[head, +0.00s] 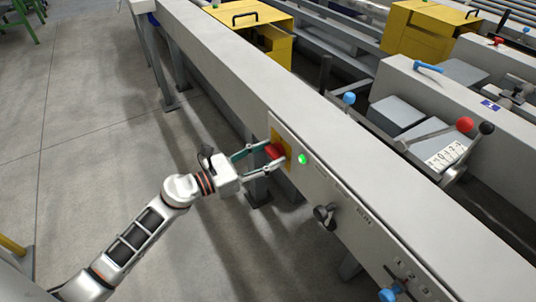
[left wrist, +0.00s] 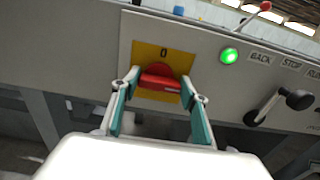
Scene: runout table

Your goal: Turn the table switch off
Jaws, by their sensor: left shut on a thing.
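The table switch is a red knob (head: 274,152) on a yellow plate (head: 287,163), set in the grey side panel of the long table (head: 345,195). In the left wrist view the red knob (left wrist: 161,78) lies about level, below a "0" mark on the yellow plate (left wrist: 150,50). My left gripper (head: 272,158) reaches the panel from the left and is shut on the red knob, one finger on each side in the left wrist view (left wrist: 160,84). A green lamp (head: 303,159) beside the plate is lit. My right gripper is not in view.
A dark crank handle (head: 324,214) sticks out of the panel right of the switch. A blue knob (head: 388,295) is farther along. Levers with red and blue knobs stand beyond the table. The floor (head: 90,130) left of the table is clear.

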